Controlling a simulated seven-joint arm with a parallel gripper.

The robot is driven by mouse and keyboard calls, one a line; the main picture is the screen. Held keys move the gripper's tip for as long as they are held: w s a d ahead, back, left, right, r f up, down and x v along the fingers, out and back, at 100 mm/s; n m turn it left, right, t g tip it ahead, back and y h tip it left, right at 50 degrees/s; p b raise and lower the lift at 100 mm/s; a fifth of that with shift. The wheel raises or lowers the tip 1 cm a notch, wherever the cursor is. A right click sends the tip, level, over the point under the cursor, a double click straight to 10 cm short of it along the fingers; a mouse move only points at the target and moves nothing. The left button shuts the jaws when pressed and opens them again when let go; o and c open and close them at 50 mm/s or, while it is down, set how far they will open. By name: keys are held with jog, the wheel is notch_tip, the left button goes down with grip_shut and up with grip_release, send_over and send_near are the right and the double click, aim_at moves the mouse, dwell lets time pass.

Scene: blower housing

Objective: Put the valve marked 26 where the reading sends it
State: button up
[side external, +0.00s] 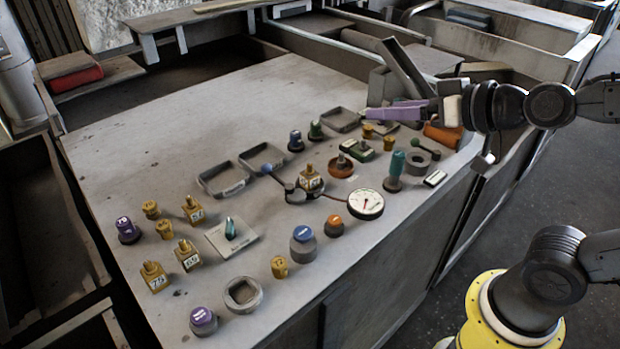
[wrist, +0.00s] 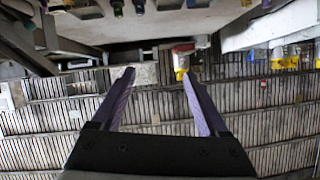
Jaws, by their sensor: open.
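Several brass valves with square bodies and white labels stand on the grey bench: one (side external: 154,276) at the front left, one (side external: 187,255) behind it, one (side external: 193,209) further back and one (side external: 311,179) near the middle. The labels are too small to read surely, so I cannot tell which is marked 26. A round white dial gauge (side external: 366,204) with a red mark lies right of the middle valve; its reading is not legible. My gripper (side external: 372,114) has purple fingers, hangs over the bench's back right, and is open and empty, also in the wrist view (wrist: 158,77).
Shallow grey trays (side external: 223,190) lie mid-bench, with another (side external: 341,130) further back. A plate (side external: 217,240) carries a teal piece. Purple-capped (side external: 203,317) and blue-capped (side external: 303,235) pieces stand at the front. A square-holed block (side external: 242,307) sits near the front edge. The back left is clear.

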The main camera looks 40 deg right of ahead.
jog(key=w+f+m+t+h, duration=0.1)
jog(key=w+f, duration=0.1)
jog(key=w, duration=0.1)
jog(key=n+h, duration=0.1)
jog(key=n, duration=0.1)
send_near(313, 174)
jog(key=shift+s+d+r+g, duration=0.15)
jog(key=shift+s+d+r, duration=0.15)
jog(key=shift+s, duration=0.25)
jog(key=shift+s+d+r+g, duration=0.15)
jog(key=shift+s+r, duration=0.25)
jog(key=shift+s, duration=0.15)
jog(key=shift+a+f, duration=0.1)
jog(key=shift+a, duration=0.2)
jog(key=x, duration=0.7)
jog(key=shift+w+f, duration=0.1)
jog(key=shift+w, duration=0.25)
jog(key=shift+x, duration=2.95)
jog(key=shift+a, duration=0.25)
jog(key=shift+c, duration=0.3)
grip_shut()
